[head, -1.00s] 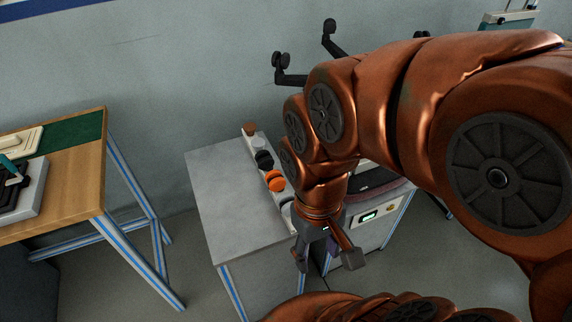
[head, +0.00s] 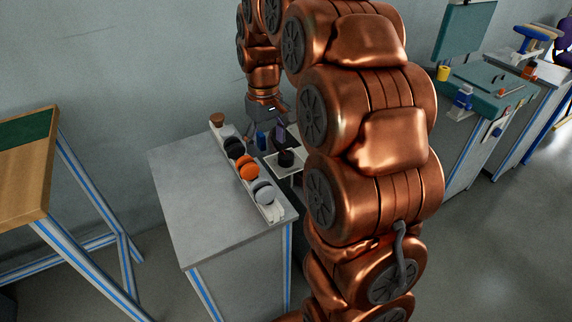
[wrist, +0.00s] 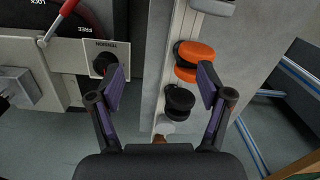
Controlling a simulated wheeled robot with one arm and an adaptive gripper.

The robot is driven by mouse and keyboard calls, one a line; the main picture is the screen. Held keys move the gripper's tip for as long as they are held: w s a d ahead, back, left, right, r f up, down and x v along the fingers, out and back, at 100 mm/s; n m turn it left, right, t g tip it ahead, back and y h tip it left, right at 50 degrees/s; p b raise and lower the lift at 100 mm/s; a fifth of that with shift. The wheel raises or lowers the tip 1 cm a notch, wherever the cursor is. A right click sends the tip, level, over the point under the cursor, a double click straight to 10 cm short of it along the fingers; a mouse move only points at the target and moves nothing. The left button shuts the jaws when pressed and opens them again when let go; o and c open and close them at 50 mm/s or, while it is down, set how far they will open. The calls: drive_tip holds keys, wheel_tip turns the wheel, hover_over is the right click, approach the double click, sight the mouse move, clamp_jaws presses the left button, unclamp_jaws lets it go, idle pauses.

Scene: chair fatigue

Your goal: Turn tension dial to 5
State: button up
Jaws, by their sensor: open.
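The tension dial (wrist: 104,64) is a dark round knob on a white plate marked TENSION, in the upper left of the wrist view. In the head view the dial (head: 286,159) is black and stands on its white plate, partly behind my arm. My gripper (wrist: 163,80) is open and empty, its two dark fingers with purple pads spread wide. The left fingertip overlaps the lower right of the dial plate; I cannot tell whether it touches. In the head view my gripper (head: 268,136) hangs above and left of the dial. The dial's numbers are not readable.
A white rail with several spare knobs, including an orange one (wrist: 195,61) and a black one (wrist: 179,101), runs along the grey table (head: 185,190). A red-handled lever (wrist: 58,20) by LOCK and FREE marks is left of the dial. A wooden table (head: 25,175) stands left.

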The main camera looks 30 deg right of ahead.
drive_tip(key=b, duration=0.5)
hover_over(286, 155)
drive_tip(key=shift+t, duration=0.3)
wheel_tip(286, 155, down, 9)
drive_tip(key=shift+w+f, duration=0.1)
drive_tip(key=shift+f, duration=3.8)
drive_tip(key=shift+c, duration=0.3)
drive_tip(key=c, duration=1.1)
